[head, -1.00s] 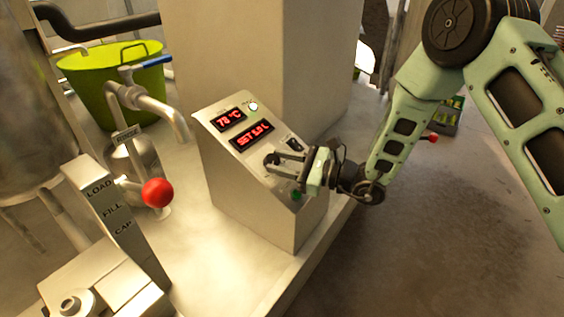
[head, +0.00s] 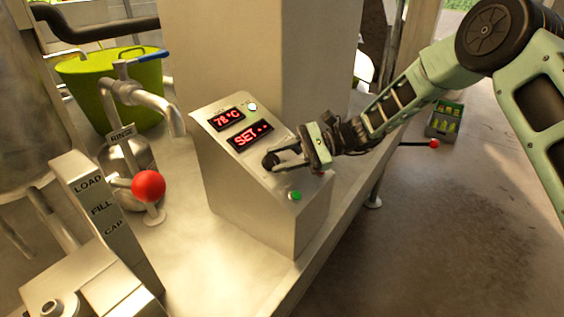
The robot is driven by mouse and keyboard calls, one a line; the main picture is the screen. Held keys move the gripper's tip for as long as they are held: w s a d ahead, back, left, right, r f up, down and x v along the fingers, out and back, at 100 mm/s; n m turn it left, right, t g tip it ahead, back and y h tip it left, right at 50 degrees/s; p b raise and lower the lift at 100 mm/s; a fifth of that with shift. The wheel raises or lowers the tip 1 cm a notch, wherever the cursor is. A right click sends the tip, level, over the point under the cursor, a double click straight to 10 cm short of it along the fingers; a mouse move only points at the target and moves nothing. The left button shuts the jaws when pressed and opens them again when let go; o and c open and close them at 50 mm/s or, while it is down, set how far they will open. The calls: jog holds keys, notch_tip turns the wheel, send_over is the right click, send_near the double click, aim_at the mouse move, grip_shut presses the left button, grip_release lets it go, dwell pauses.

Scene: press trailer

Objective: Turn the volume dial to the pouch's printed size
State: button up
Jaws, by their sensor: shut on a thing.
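The control box (head: 248,203) stands on the pale bench with a sloped front panel. Its lower red display (head: 250,135) reads "SET" followed by two small marks, with no readable number. The dark volume dial (head: 268,161) is below that display, partly covered by my fingers. My gripper (head: 275,159) reaches in from the right and is shut on the dial, its wrist tilted over the panel. I cannot read a pointer or scale on the dial. No pouch or printed size can be made out.
An upper display (head: 227,118) reads about 78 °C, with a lit white button (head: 252,106) beside it. A green button (head: 295,196) sits low on the panel. At left are a red-knobbed lever (head: 148,186) and a LOAD/FILL/CAP post (head: 103,208). A green crate (head: 443,121) stands at right.

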jog(key=shift+w+r+n+g+h, duration=0.1)
jog(key=shift+w+n+g+h, duration=0.1)
jog(key=shift+n+g+h, duration=0.55)
jog(key=shift+w+r+n+g+h, duration=0.15)
jog(key=shift+n+g+h, duration=0.3)
jog(key=shift+n+g, duration=0.45)
jog(key=shift+a+f+n, duration=0.1)
jog(key=shift+n, duration=0.35)
jog(key=o, duration=1)
jog(key=b+v, duration=0.1)
jog(key=v, duration=1.6)
jog(key=shift+r+b, duration=0.3)
jog(key=shift+b, duration=0.05)
jog(key=shift+w, duration=0.1)
